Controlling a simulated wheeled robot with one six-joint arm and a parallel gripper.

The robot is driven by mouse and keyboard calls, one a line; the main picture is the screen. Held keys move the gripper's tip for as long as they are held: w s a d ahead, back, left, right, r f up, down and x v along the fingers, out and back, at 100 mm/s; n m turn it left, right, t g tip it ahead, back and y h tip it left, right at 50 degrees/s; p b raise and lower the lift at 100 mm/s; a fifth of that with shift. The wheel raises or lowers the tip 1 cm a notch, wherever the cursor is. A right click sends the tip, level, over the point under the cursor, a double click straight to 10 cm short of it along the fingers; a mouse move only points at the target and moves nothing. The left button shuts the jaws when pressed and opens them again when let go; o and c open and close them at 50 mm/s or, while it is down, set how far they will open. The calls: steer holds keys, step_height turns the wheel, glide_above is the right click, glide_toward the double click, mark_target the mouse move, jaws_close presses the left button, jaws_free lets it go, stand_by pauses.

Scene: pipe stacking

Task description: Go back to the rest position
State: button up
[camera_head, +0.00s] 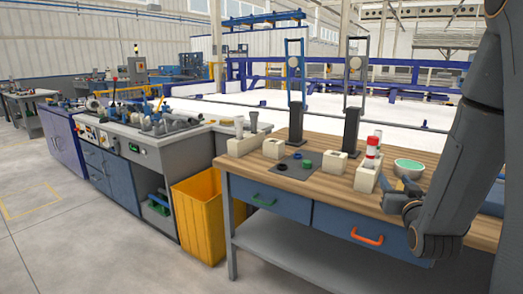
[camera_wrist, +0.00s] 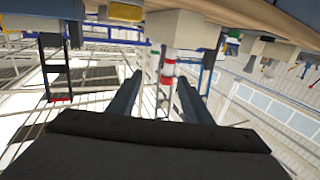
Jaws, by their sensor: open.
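My gripper (camera_head: 388,195) is at the right of the head view, beside the wooden table's front edge. Its two fingers also show in the wrist view (camera_wrist: 160,80), apart with nothing held between them. A red and white pipe stack (camera_head: 372,152) stands upright in a pale block (camera_head: 366,180) on the table, just behind my gripper. My forearm hides the table's right end.
The floor at front left is clear.

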steer(key=s+a+f+n+g+y+p, duration=0.15)
steer(key=s+a+f+g+p, duration=0.35)
steer(key=s+a+g, duration=0.5)
steer(key=s+a+g+y+p, duration=0.1)
steer(key=s+a+g, duration=0.2)
steer(key=s, duration=0.6)
steer(key=s+a+r+g+y+p, duration=0.1)
steer(key=s+a+g, duration=0.3)
steer(key=s, duration=0.5)
steer(key=shift+s+a+n, duration=0.15)
steer(key=shift+a+n, duration=0.2)
steer(key=shift+a, duration=0.85)
steer(key=shift+r, duration=0.1)
steer(key=shift+c, duration=0.4)
